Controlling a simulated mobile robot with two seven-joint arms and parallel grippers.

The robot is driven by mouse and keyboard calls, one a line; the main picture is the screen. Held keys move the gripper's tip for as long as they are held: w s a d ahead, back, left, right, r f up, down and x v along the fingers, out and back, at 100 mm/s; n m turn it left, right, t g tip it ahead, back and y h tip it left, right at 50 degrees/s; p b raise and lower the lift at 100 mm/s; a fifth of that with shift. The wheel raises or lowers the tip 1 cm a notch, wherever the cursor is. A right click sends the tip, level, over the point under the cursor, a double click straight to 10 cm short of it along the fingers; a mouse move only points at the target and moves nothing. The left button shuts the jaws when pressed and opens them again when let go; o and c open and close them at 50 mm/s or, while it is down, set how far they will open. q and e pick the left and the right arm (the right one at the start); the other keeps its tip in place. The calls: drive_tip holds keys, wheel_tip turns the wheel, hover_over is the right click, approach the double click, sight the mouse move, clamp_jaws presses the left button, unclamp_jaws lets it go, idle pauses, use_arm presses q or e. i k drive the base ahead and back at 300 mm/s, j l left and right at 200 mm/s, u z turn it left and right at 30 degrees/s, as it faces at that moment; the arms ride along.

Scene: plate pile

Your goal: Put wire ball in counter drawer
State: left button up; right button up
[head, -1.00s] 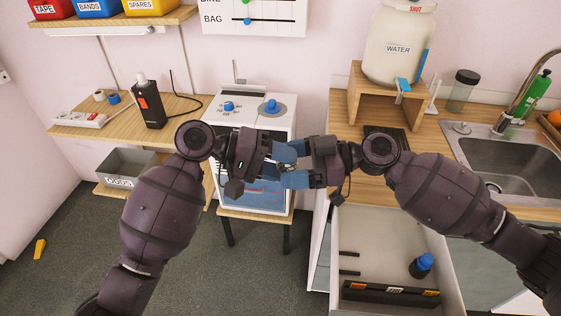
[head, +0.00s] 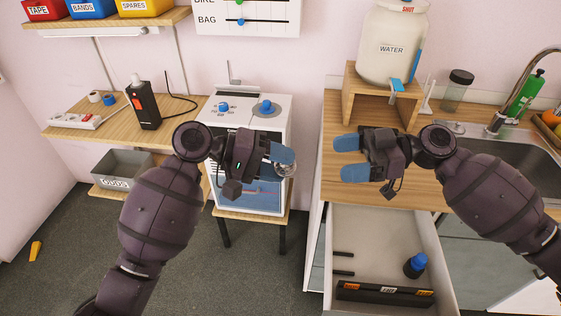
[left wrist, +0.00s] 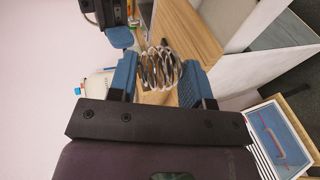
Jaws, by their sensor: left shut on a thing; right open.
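The wire ball (left wrist: 160,68) is a round silvery bundle of wire loops between the blue fingers of my left gripper (left wrist: 158,78) in the left wrist view. In the head view my left gripper (head: 284,163) is in front of the white cabinet, and the ball (head: 288,170) shows partly behind its blue fingertip. My right gripper (head: 346,159) is open and empty over the counter, its fingers pointing left. The counter drawer (head: 443,272) is pulled out below the counter at the lower right, with its inside in view.
A blue-capped dark bottle (head: 415,264) and a black labelled rack (head: 386,295) are in the drawer; its middle floor is mostly clear. The wooden counter (head: 338,190) holds a stand with a water jar (head: 391,45). A grey ODDS bin (head: 122,169) is on the low left shelf.

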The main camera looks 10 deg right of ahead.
sight(335, 265)
drive_tip(key=l, duration=1.4)
drive_tip(key=k, duration=0.05)
